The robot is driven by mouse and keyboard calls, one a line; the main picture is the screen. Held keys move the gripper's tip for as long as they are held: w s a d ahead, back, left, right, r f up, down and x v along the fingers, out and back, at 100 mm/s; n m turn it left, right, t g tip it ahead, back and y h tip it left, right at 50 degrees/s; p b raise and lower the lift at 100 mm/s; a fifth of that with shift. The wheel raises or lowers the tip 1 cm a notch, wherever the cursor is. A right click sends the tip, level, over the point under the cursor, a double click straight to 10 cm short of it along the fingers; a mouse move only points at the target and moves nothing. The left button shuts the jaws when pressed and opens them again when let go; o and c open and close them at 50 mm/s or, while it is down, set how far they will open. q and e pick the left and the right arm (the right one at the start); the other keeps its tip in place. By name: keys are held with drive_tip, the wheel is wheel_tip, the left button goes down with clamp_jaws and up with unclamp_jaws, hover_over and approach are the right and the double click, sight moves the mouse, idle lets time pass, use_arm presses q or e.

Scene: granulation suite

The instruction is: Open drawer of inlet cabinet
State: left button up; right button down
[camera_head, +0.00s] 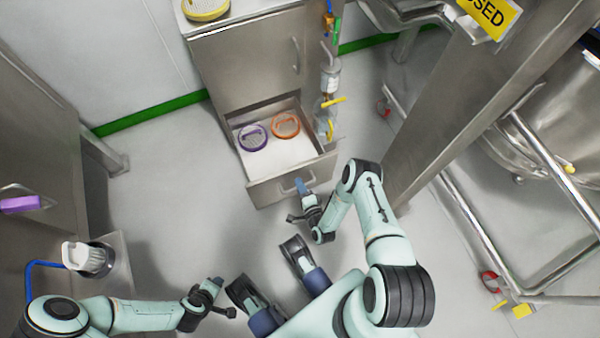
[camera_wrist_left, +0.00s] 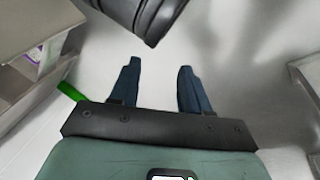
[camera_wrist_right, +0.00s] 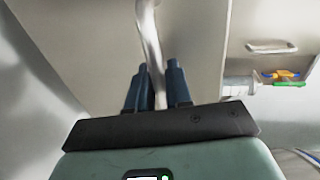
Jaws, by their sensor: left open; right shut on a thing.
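The steel inlet cabinet (camera_head: 248,65) stands at the top middle of the head view. Its lower drawer (camera_head: 265,193) is pulled out and open at the top. A purple-rimmed round item (camera_head: 253,137) and an orange-rimmed one (camera_head: 285,125) lie inside on a white floor. My right gripper (camera_head: 301,186) is at the drawer's front. In the right wrist view its fingers (camera_wrist_right: 157,88) are shut on the bar handle (camera_wrist_right: 148,35). My left gripper (camera_head: 217,284) is open and empty, low over the floor; its spread fingers (camera_wrist_left: 158,85) show in the left wrist view.
A valve line with yellow handles (camera_head: 331,102) runs down the cabinet's right side. A steel column (camera_head: 455,110) and a railed frame (camera_head: 470,220) stand to the right. Floor left of the drawer is clear.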

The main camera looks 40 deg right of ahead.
drive_tip(key=shift+a+f, duration=0.1)
drive_tip(key=c, duration=1.2)
unclamp_jaws()
drive_tip(key=shift+s, duration=0.1)
use_arm(q)
drive_tip(key=shift+g, duration=0.5)
drive_tip(key=s, duration=0.1)
drive_tip(key=s+d+r+p, duration=0.1)
drive_tip(key=s+r+p, duration=0.1)
drive_tip(key=shift+d+r, duration=0.1)
drive_tip(key=shift+d, duration=0.2)
use_arm(e)
drive_tip(key=v, duration=0.7)
drive_tip(key=shift+s, duration=0.15)
